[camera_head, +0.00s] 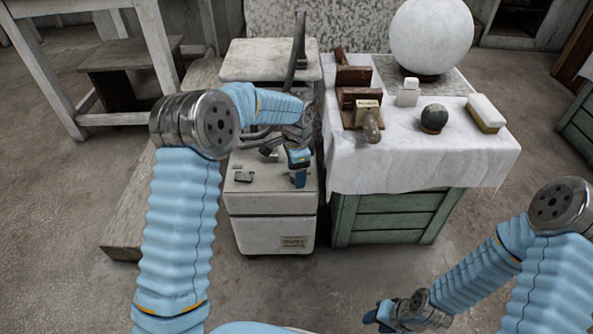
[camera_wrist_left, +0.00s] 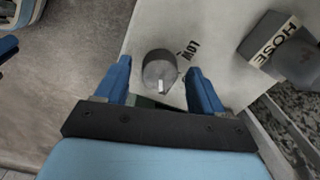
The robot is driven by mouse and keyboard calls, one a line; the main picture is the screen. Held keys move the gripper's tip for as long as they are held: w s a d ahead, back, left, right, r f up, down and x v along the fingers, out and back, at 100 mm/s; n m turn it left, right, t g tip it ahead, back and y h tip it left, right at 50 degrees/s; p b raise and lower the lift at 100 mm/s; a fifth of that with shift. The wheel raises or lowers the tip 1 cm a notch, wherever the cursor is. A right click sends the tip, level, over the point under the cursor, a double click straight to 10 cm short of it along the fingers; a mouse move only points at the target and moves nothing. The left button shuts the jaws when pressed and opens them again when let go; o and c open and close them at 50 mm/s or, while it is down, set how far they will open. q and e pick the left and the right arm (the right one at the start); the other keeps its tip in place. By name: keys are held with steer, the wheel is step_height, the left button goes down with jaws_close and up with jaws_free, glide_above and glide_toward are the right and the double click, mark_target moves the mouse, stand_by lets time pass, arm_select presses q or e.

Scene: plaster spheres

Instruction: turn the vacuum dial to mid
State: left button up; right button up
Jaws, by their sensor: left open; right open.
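The vacuum dial (camera_wrist_left: 158,68) is a round grey knob with a white pointer mark, on the pale top of the vacuum unit (camera_head: 270,203). In the left wrist view the pointer faces the bottom of the picture, and the printed LOW label (camera_wrist_left: 189,49) is to the dial's upper right. My left gripper (camera_head: 299,172) is open over the unit's top; in the wrist view its blue fingers stand on either side of the dial, apart from it. I cannot tell their height. In the head view the dial is not clearly visible. My right gripper (camera_head: 374,318) is open, low at the bottom.
A HOSE-labelled grey block (camera_wrist_left: 275,48) is right of the dial. A small dark fitting (camera_head: 244,176) sits on the unit's top. A cloth-covered green crate table (camera_head: 430,170) at right bears a large white sphere (camera_head: 431,36), a dark ball (camera_head: 433,118) and a brush (camera_head: 486,113).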

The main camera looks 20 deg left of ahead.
arm_select(q)
steer(key=shift+c, duration=0.3)
steer(key=c, duration=1)
steer(key=shift+n, duration=0.3)
steer(key=n, duration=0.5)
steer(key=shift+r+p, duration=0.1)
steer(key=shift+p, duration=0.25)
steer(key=n, duration=0.6)
steer(key=shift+p, duration=0.3)
steer(key=o, duration=1.1)
steer(key=shift+c, duration=0.2)
